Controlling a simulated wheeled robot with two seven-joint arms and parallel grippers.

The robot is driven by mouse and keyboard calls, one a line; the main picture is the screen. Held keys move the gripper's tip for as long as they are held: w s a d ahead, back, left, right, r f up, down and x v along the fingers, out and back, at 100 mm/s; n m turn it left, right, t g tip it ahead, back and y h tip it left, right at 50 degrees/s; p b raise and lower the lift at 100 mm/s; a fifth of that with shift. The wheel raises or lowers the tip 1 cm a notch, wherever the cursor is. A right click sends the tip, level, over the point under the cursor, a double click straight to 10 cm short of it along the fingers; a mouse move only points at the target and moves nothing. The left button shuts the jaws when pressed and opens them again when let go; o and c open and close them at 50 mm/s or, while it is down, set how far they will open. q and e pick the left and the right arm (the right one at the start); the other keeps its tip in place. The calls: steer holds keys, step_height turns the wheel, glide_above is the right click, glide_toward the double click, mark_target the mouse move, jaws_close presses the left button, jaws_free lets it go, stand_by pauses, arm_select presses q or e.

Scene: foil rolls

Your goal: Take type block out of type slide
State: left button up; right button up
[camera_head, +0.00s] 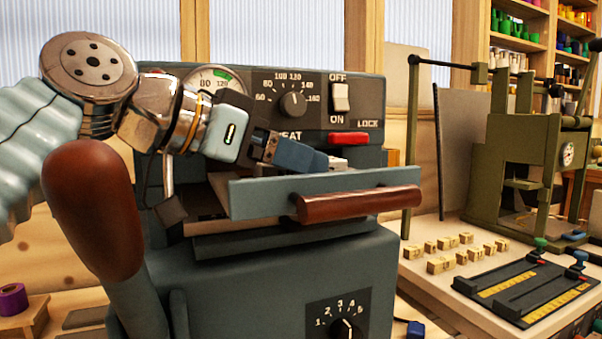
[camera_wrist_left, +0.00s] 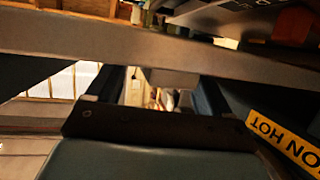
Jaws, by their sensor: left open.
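The type slide (camera_head: 250,197) is a grey drawer-like piece with a brown wooden handle (camera_head: 360,203), standing out from the front of the grey machine. A small pale metallic piece (camera_head: 338,163), perhaps the type block, shows just behind the slide's front plate; most of it is hidden. My left gripper (camera_head: 318,160) reaches in from the left, with its dark blue fingers just above and behind that plate, close to the pale piece. In the left wrist view its two dark fingers (camera_wrist_left: 162,92) stand apart, and a grey bar crosses in front of them. My right gripper is out of view.
The machine's panel behind has a knob (camera_head: 293,104), a white switch (camera_head: 341,97) and a red lever (camera_head: 349,139). A large brown lever knob (camera_head: 93,210) stands at left. Several small letter blocks (camera_head: 441,265) and a green press (camera_head: 510,150) are at right.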

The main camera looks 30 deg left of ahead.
arm_select(q)
steer(key=c, duration=1.4)
